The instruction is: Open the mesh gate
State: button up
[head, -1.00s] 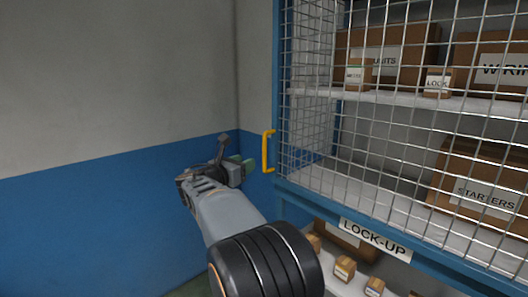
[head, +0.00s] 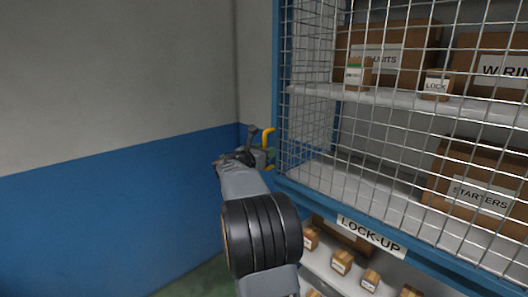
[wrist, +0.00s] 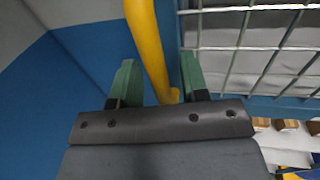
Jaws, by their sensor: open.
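The mesh gate (head: 395,115) is a blue frame with wire mesh across the front of the shelving, and it looks shut. Its yellow handle (head: 268,136) is an upright bar at the gate's left edge, partly hidden by my gripper in the head view. My gripper (head: 262,150) is at the handle. In the wrist view the green fingers of my gripper (wrist: 158,82) are open, with the yellow handle (wrist: 148,45) running between them. A gap shows on both sides of the bar, clearest on the left.
Behind the mesh, shelves hold cardboard boxes, one labelled STARTERS (head: 478,192). A LOCK-UP sign (head: 371,232) is on the lower frame, above a shelf of small boxes (head: 342,262). A blue and grey wall (head: 110,215) stands at left.

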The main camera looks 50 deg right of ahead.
grip_shut()
dwell(0.3)
